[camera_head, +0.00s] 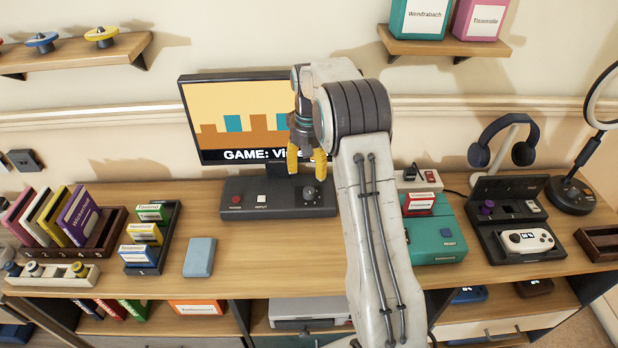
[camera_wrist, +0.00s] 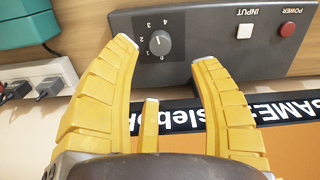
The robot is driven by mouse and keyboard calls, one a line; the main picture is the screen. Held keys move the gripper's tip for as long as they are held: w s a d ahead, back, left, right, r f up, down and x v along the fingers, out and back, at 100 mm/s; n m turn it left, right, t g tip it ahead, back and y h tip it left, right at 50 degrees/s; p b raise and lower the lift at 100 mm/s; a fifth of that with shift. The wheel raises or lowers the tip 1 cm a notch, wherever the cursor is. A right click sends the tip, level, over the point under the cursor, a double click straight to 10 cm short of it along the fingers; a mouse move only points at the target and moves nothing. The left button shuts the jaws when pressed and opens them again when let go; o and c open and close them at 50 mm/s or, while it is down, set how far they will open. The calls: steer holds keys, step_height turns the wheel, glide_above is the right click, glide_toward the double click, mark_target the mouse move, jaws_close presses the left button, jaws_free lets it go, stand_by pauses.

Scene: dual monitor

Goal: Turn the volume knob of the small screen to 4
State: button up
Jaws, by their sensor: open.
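A small screen (camera_head: 235,115) on the desk shows a game picture and the word "GAME:". Its dark control base (camera_head: 270,210) carries a red power button, a white input button and a dark volume knob (camera_head: 309,192). My gripper (camera_head: 306,165), with yellow fingers, is open above the knob and hides part of the screen. In the wrist view the base is upside down. The knob (camera_wrist: 160,43) shows beyond the open fingertips (camera_wrist: 165,50), between them and apart from both. Printed numbers curve around it from 0 to 4. I cannot tell which number its pointer marks.
A teal device (camera_head: 436,235) with a red cartridge stands right of my arm. A black console case (camera_head: 515,215) and a headphone stand (camera_head: 503,150) are farther right. A blue box (camera_head: 200,257) and cartridge racks lie left. The desk in front of the base is clear.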

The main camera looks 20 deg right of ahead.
steer(key=shift+r, duration=1.45)
